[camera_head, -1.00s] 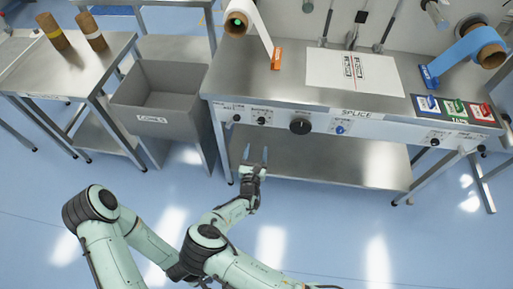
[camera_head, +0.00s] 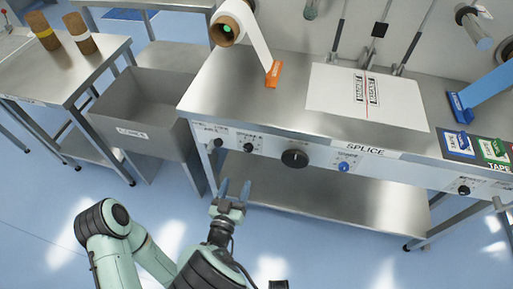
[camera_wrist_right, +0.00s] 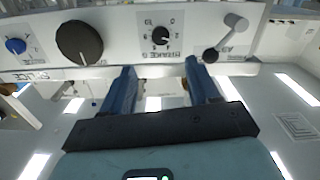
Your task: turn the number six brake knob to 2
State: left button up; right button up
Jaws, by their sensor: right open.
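The brake knob (camera_head: 248,147) is a small black knob on the bench's white front panel, left of a larger black knob. In the right wrist view, the brake knob (camera_wrist_right: 160,35) has a printed scale around it and stands just beyond the fingertips. Its exact pointer setting is too small to read surely. My right gripper (camera_head: 235,184) is open and empty below the panel, with its blue fingers pointing at it. In the wrist view the right gripper (camera_wrist_right: 160,66) is apart from the knob, which lies between the lines of the fingers. My left gripper is not visible.
Beside the brake knob are a lever with a black ball (camera_wrist_right: 210,55), a large black knob (camera_wrist_right: 79,43) and a blue knob (camera_wrist_right: 15,46). A grey bin (camera_head: 150,122) stands left of the bench (camera_head: 205,93). A lower shelf (camera_head: 330,190) runs under the panel.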

aim_at(247, 149)
jog(key=w+d, duration=0.1)
jog(key=w, duration=0.3)
jog(key=w+d+m, duration=0.1)
jog(key=w, duration=0.3)
jog(key=w+d+m, duration=0.1)
jog(key=w+d, duration=0.1)
jog(key=w, duration=0.2)
jog(key=shift+w+r, duration=0.2)
jog(key=shift+w, duration=0.05)
